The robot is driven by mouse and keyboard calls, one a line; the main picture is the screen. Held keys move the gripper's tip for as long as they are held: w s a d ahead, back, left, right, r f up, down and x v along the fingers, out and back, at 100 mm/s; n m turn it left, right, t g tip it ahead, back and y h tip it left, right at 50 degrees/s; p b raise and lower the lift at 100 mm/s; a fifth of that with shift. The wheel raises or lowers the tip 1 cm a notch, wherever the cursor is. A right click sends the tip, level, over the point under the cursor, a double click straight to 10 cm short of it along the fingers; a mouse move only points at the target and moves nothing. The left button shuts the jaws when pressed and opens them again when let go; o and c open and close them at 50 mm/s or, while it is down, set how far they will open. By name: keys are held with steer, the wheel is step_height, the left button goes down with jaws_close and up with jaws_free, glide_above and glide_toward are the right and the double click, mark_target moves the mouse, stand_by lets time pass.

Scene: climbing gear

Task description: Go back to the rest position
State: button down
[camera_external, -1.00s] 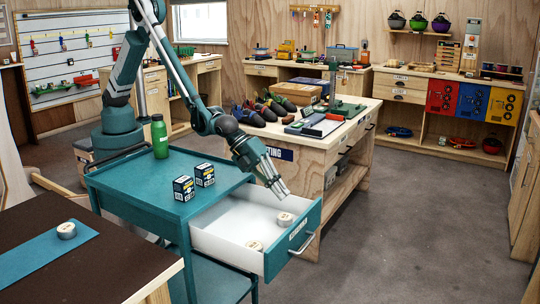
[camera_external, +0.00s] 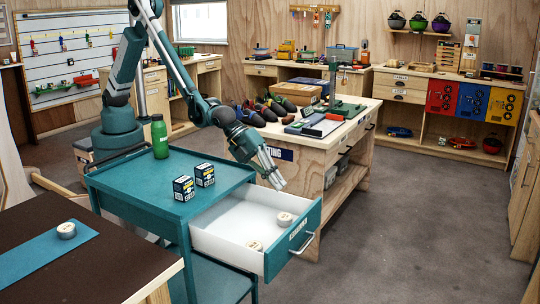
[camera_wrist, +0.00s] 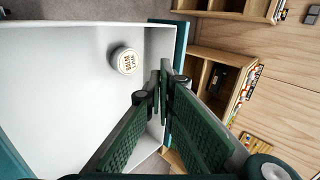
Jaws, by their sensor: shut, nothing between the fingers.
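My gripper (camera_external: 278,182) is shut and empty. It hangs above the open drawer of the teal cart (camera_external: 140,192), near the drawer's back right side. In the wrist view my gripper's fingers (camera_wrist: 163,85) meet, with the white drawer (camera_wrist: 60,90) below and to the left. Two small round tins lie in the drawer: one tin (camera_external: 285,219) near the front right and another tin (camera_external: 254,246) near the front left. The wrist view shows one labelled tin (camera_wrist: 126,61) on the drawer floor.
On the cart top stand a green bottle (camera_external: 159,136) and two dark boxes, one (camera_external: 184,188) left of the other (camera_external: 205,175). A third tin (camera_external: 66,230) sits on a blue mat (camera_external: 40,256) at lower left. A wooden workbench (camera_external: 345,140) with shoes stands close behind my gripper.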

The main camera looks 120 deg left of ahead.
steer(key=s+a+r+n, duration=0.2)
steer(key=s+a+r, duration=0.1)
steer(key=s+r, duration=0.45)
steer(key=s+a+r+n, duration=0.2)
steer(key=s+r, duration=0.4)
steer(key=r, duration=0.2)
steer(key=s+a+r+n, duration=0.2)
steer(key=s+r, duration=0.1)
steer(key=s, duration=0.5)
steer(key=s+a+r+n+g, duration=0.15)
steer(key=s+r, duration=0.25)
steer(key=s, duration=0.4)
steer(key=s+a+r+n, duration=0.3)
steer(key=s, duration=0.6)
steer(key=s+a+f+n, duration=0.1)
steer(key=s+f+n, duration=0.1)
steer(key=s, duration=1.1)
steer(key=s+a+f+n, duration=0.1)
steer(key=s+n, duration=0.4)
steer(key=s, duration=0.9)
steer(key=shift+a+f+g, duration=0.25)
steer(key=shift+f+g, duration=0.2)
steer(key=shift+f, duration=0.15)
